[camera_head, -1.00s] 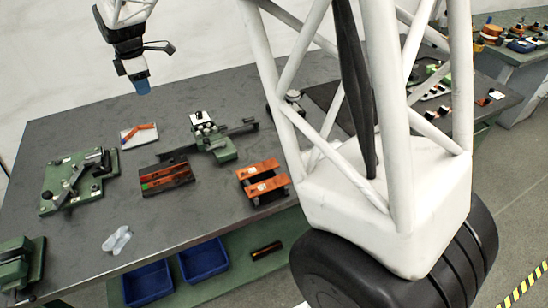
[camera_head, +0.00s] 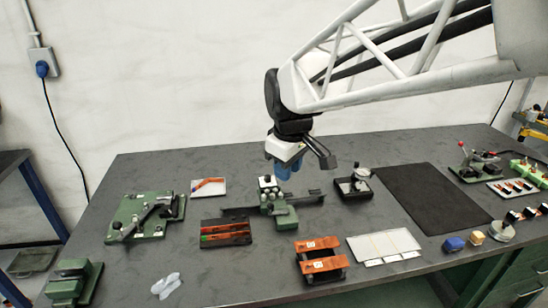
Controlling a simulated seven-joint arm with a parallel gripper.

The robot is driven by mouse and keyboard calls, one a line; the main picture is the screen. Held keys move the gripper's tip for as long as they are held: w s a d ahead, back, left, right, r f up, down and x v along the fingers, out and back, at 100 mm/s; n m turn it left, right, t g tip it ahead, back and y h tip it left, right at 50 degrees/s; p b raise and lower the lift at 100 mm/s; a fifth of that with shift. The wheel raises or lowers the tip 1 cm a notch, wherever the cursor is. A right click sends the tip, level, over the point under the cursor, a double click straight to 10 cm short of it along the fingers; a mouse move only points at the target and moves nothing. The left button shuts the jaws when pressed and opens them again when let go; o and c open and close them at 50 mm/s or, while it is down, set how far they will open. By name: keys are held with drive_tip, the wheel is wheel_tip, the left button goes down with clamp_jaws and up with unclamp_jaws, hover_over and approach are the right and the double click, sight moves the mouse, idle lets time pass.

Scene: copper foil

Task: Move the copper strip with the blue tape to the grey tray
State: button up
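A bent orange copper strip (camera_head: 209,183) lies on a small pale tray (camera_head: 218,193) at the back left of the bench; a dark bluish patch shows near its left end, too small to be sure it is tape. More copper strips (camera_head: 226,239) lie in a dark holder, one with a green mark. Two copper pieces (camera_head: 320,264) with white labels rest across a black stand. A larger pale grey tray (camera_head: 383,246) with white labels along its front lies to the right. My gripper (camera_head: 284,172) points down with blue fingertips above the green device; the finger gap is unclear.
A green device (camera_head: 277,215) stands below my gripper, and a green lever fixture (camera_head: 145,216) is at left. A black mat (camera_head: 428,198) covers the right. Clear gloves (camera_head: 166,286) lie at front left.

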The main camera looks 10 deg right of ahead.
drive_tip(key=s+d+f+m, duration=0.2)
drive_tip(key=s+m, duration=0.2)
drive_tip(key=s, duration=0.5)
drive_tip(key=s+d+f+m, duration=0.2)
drive_tip(key=s+d+m, duration=0.1)
drive_tip(key=s, duration=0.6)
drive_tip(key=shift+s+d+f+m+t, duration=0.2)
drive_tip(key=shift+s+m+t, duration=0.2)
drive_tip(key=shift+m, duration=0.2)
